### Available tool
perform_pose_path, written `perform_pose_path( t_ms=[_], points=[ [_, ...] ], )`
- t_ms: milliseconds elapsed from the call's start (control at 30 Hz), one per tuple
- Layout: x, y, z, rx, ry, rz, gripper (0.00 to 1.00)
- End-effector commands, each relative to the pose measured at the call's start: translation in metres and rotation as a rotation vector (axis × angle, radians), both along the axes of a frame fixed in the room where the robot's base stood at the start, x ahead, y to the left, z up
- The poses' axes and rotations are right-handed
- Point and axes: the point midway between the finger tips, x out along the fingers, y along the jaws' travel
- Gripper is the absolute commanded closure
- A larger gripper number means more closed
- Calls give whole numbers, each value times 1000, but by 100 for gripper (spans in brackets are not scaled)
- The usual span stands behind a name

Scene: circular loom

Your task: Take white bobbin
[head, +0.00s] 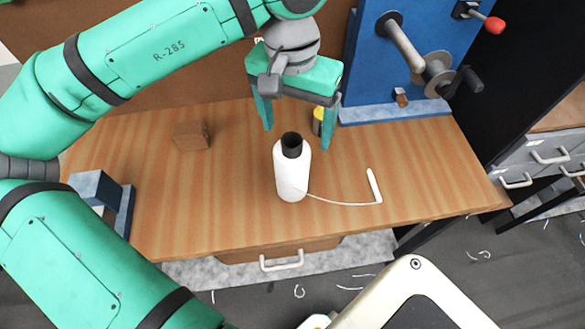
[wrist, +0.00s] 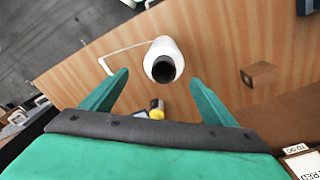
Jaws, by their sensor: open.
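My gripper (head: 297,135) is open and empty, above and behind the bobbin in the head view. In the wrist view, the bobbin (wrist: 163,60) shows beyond the fingertips of my gripper (wrist: 160,82), roughly centred between them. The fingers do not appear to touch it.
A brown wooden block (head: 191,135) sits at the table's left. A small yellow-topped item (head: 318,120) is behind my gripper's right finger. A blue machine (head: 400,60) with a crank stands at the back right. A blue-grey bracket (head: 97,190) is at the left edge. The table's front right is clear.

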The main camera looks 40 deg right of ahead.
Motion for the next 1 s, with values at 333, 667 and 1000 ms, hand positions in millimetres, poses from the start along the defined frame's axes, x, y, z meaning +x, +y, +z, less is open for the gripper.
perform_pose_path(
  t_ms=[333,667,1000],
  points=[
    [-1,9,-37,52,-3,-2,20],
    [0,10,-63,50,-6,-1,20],
    [0,11,-105,50,-5,-1,20]
  ],
)
